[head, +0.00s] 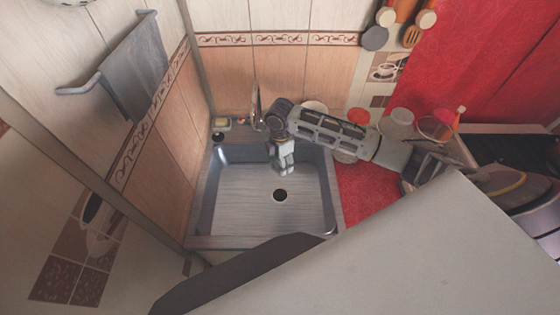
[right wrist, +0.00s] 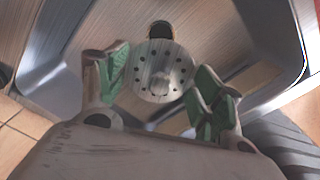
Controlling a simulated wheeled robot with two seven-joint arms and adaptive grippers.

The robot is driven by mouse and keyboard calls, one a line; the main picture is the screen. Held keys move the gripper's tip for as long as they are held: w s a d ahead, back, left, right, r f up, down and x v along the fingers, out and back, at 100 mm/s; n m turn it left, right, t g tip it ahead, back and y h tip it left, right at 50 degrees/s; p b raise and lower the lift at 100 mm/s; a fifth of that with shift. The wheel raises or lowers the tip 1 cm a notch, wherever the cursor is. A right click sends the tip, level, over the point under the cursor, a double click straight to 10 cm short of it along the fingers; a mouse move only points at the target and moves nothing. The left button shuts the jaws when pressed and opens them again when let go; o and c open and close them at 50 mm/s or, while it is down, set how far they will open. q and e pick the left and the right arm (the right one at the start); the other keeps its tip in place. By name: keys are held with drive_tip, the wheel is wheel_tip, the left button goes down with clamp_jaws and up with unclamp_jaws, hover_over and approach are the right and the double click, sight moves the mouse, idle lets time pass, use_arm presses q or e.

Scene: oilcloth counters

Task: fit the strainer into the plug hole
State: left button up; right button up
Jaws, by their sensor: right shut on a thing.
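The plug hole (head: 280,195) is a dark round opening in the floor of the grey sink (head: 235,210). My right gripper (head: 284,170) reaches down into the sink from the right, above and just behind the hole in the head view. In the right wrist view, my right gripper (right wrist: 157,88) is shut on the strainer (right wrist: 160,72), a round metal disc with small holes, between its green pads. Part of the plug hole (right wrist: 161,30) shows beyond the strainer's edge. My left gripper is not in view.
Sink walls surround the gripper. A tap (head: 256,107) stands behind the sink. Jars (head: 397,124) and cups (head: 435,128) stand on the red counter (head: 365,192) at the right. A towel (head: 135,68) hangs on the left wall. The sink floor is otherwise clear.

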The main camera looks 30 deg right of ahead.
drive_tip(key=shift+f, duration=0.1)
wheel_tip(320, 180, down, 18)
drive_tip(key=b, duration=0.9)
drive_tip(key=shift+f+b, duration=0.6)
drive_tip(key=shift+f, duration=1.2)
idle(0.4)
idle(0.4)
drive_tip(key=shift+f+p, duration=0.1)
drive_tip(key=shift+p, duration=0.2)
idle(0.6)
idle(0.6)
drive_tip(key=shift+f+p, duration=0.15)
drive_tip(key=shift+p, duration=0.15)
